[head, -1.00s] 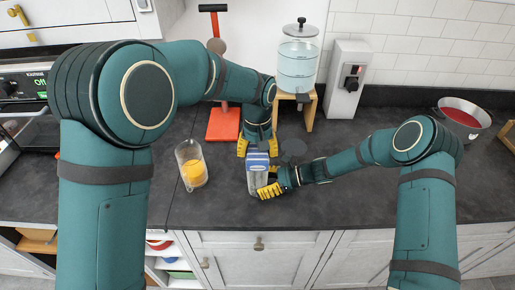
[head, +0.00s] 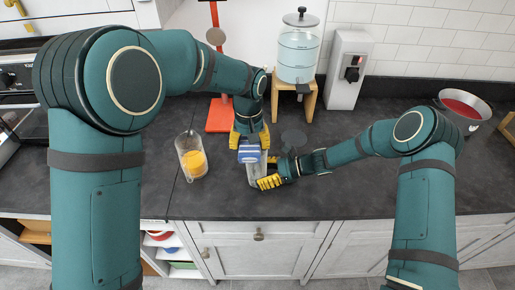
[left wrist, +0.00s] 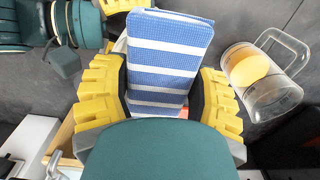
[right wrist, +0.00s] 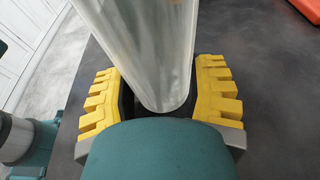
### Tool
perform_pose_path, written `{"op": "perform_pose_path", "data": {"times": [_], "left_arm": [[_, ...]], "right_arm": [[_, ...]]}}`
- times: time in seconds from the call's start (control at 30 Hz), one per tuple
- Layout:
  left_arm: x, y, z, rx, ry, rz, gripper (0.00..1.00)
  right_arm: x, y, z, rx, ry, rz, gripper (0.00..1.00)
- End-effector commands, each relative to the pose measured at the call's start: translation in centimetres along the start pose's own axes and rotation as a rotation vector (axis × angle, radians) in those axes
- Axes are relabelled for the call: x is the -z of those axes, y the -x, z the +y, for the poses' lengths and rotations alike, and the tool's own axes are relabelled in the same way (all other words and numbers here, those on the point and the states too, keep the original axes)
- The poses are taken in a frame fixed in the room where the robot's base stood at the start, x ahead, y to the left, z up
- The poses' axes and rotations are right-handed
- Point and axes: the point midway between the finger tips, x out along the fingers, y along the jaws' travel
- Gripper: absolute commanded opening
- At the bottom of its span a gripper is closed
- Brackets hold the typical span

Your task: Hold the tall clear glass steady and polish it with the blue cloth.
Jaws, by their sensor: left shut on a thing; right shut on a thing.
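My left gripper (head: 249,137) is shut on the folded blue cloth with white stripes (head: 248,154). The cloth fills the space between the fingers (left wrist: 161,88) in the left wrist view (left wrist: 168,45). My right gripper (head: 269,172) is shut around the tall clear glass (head: 256,176). The right wrist view shows the glass (right wrist: 145,45) between its yellow fingers (right wrist: 160,88). In the head view the cloth overlaps the upper part of the glass. I cannot tell whether they touch. The left gripper hides part of the glass.
A glass mug of orange drink (head: 192,158) stands left of the cloth. A drink dispenser on a wooden stand (head: 298,55) and a white dispenser box (head: 348,70) are behind. A red-filled bowl (head: 463,108) is far right. The dark counter is clear at right front.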

Motion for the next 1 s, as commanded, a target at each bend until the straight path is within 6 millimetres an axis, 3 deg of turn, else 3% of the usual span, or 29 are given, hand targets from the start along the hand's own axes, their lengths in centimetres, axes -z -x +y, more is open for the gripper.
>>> {"op": "perform_pose_path", "data": {"times": [1.0], "left_arm": [[0.0, 0.1, 3.4, 0.001, -0.002, -0.002, 0.29]], "right_arm": [[0.0, 0.0, 0.0, 0.000, 0.000, 0.000, 0.40]]}}
